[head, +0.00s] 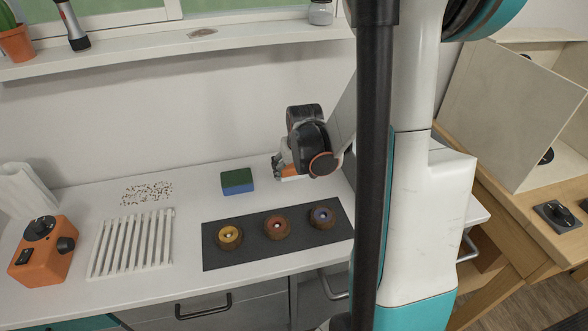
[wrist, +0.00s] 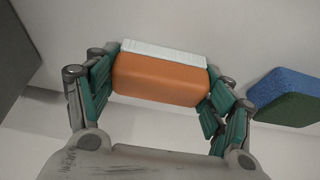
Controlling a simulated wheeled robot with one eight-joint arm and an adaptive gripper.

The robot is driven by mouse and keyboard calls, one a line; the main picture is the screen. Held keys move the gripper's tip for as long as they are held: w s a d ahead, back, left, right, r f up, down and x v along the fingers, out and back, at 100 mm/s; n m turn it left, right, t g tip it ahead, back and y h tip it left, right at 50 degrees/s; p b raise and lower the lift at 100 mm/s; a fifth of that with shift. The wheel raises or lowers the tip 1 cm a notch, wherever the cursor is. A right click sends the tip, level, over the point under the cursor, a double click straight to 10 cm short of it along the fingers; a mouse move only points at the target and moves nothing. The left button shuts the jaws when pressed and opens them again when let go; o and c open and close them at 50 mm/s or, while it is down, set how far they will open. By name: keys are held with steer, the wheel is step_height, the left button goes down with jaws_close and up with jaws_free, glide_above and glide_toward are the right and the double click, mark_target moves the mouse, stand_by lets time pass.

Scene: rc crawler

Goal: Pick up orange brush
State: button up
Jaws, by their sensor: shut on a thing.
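The orange brush (wrist: 158,80) is an orange block with white bristles along its far side in the wrist view. My gripper (wrist: 160,88) is shut on it, with teal finger pads pressed to its left and right ends. In the head view my gripper (head: 283,168) is at the back right of the white table, near the wall. Only a small orange part of the brush (head: 291,177) shows there, under my wrist. I cannot tell for certain whether the brush touches the table.
A blue and green sponge (head: 237,181) lies left of my gripper; it also shows in the wrist view (wrist: 285,97). A dark mat (head: 212,260) with three round pieces lies in front. A white slatted rack (head: 131,243), scattered crumbs (head: 147,192) and an orange device (head: 42,252) are further left.

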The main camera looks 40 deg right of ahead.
step_height(320, 180, up, 20)
steer(key=p, duration=0.7)
steer(key=shift+f, duration=0.1)
